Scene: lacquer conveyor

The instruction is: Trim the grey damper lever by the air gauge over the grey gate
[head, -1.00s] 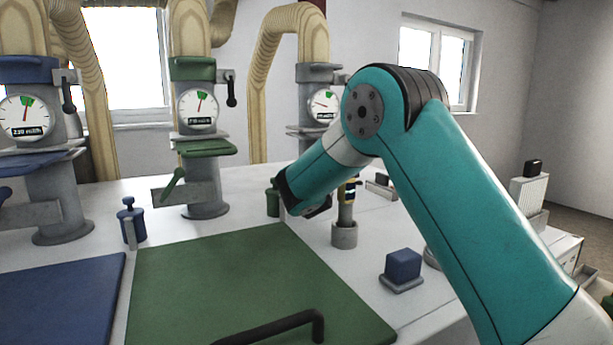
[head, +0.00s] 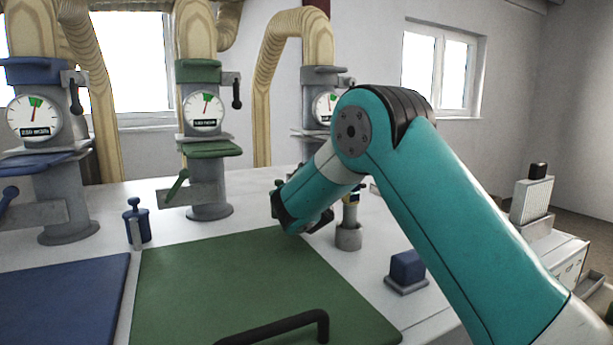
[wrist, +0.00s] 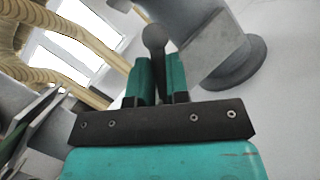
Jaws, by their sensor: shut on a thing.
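The grey station's air gauge (head: 322,108) stands at the back, its right side hidden by my arm. Its needle looks near upright. In the head view the damper lever beside this gauge is hidden behind my arm. My gripper (wrist: 158,78) is shut on a dark grey ball-ended lever (wrist: 154,38), the knob standing out past the fingers. A grey block, seemingly the grey gate (wrist: 208,45), is close to the right of this lever, before a round column foot (wrist: 243,72). In the head view the fingertips are hidden.
Green (head: 205,110) and blue (head: 35,117) gauge stations stand to the left. A green panel with a black handle (head: 290,325) fills the front. A blue pot (head: 136,222), grey cup (head: 348,237) and blue block (head: 407,265) stand on the white bench.

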